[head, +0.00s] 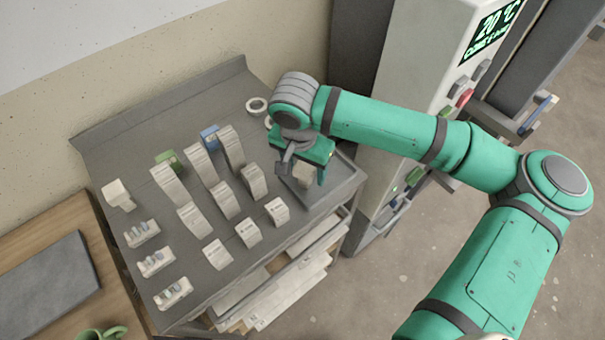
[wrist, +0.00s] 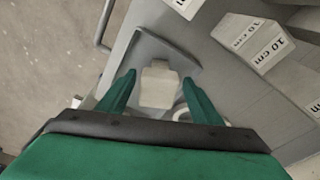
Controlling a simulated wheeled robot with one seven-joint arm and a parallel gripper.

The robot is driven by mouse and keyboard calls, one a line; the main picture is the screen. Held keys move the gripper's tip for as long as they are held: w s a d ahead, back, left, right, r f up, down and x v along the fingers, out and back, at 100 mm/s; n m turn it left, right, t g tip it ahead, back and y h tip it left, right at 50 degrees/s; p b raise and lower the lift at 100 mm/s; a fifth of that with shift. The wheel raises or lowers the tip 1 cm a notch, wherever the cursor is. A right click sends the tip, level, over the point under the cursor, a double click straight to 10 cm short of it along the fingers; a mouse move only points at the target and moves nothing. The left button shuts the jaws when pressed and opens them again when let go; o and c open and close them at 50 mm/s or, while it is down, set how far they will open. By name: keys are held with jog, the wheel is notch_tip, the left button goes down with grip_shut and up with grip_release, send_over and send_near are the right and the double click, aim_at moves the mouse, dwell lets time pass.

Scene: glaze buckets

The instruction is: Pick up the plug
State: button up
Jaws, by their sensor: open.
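A pale beige block with a narrower end, which looks like the plug (wrist: 158,88), sits in a grey tray (wrist: 150,45) in the wrist view. In the head view the plug (head: 303,174) shows partly beneath my gripper (head: 302,170), in the tray at the table's right end. My gripper (wrist: 159,78) is open, with one finger on each side of the plug in the wrist view. Gaps show between the fingers and the plug. I cannot tell how far the fingertips are above it.
Several pale blocks (head: 168,186) stand in rows left of the tray; some carry "10 cm" labels in the wrist view. White rings (head: 257,105) lie behind my gripper. Another pale piece (head: 117,192) lies at the far left. A tall control cabinet (head: 412,75) stands close on the right.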

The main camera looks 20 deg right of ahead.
jog(key=shift+d+f, duration=0.2)
jog(key=shift+f, duration=0.3)
jog(key=shift+d+f, duration=0.2)
jog(key=shift+f, duration=0.3)
jog(key=shift+a, duration=0.15)
jog(key=c, duration=1.3)
